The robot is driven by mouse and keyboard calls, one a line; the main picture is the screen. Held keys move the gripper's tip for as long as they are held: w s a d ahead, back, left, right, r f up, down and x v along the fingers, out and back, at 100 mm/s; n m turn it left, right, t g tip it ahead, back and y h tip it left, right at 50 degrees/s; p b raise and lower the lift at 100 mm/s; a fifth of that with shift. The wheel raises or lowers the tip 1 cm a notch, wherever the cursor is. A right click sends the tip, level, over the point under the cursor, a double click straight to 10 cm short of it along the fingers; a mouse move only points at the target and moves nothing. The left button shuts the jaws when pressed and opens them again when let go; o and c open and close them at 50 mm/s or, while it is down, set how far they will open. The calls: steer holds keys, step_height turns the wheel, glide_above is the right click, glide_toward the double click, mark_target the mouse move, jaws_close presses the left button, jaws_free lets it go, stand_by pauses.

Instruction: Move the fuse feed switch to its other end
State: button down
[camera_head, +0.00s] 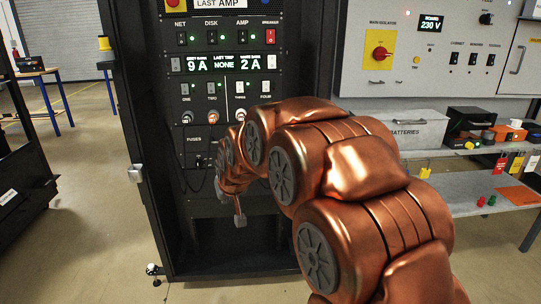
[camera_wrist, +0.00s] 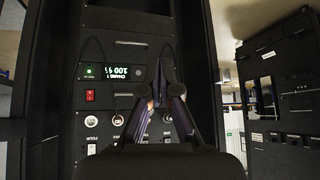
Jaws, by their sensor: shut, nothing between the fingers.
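The dark rack holds a panel marked FUSES (camera_head: 194,139), partly covered by my copper arm in the head view. I cannot pick out the fuse feed switch there or tell its position. In the wrist view, which is upside down, my gripper (camera_wrist: 158,68) has its fingers converging to a tip in front of the rack panels. It is shut and empty. A red rocker switch (camera_wrist: 90,96) shows left of the fingers, and a round fuse holder (camera_wrist: 90,119) shows near the FOUR label. The fingers hide part of the panel. Contact with a switch cannot be told.
Above the FUSES panel are rows of small switches and a lit readout (camera_head: 209,64). Cables hang below it. To the right stands a bench (camera_head: 465,187) with a grey batteries box (camera_head: 408,130) and a wall panel with a red isolator knob (camera_head: 380,53).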

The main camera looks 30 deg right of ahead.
steer(key=w+d+f+m+t+h+b, duration=0.1)
steer(key=w+d+f+t+h+b, duration=0.25)
steer(key=w+d, duration=0.65)
steer(key=w+d+f+m+t+b, duration=0.15)
steer(key=w+d+t+b, duration=0.4)
steer(key=w, duration=0.85)
steer(key=d+f+t+h+b, duration=0.3)
steer(key=d+b, duration=0.3)
steer(key=d, duration=0.2)
steer(key=w+d+f+m+t+h+b, duration=0.1)
steer(key=d+f+t+h+b, duration=0.2)
steer(key=d, duration=0.5)
step_height(320, 180, down, 2)
steer(key=h+b, duration=0.1)
steer(key=b, duration=0.2)
steer(key=shift+w, duration=0.15)
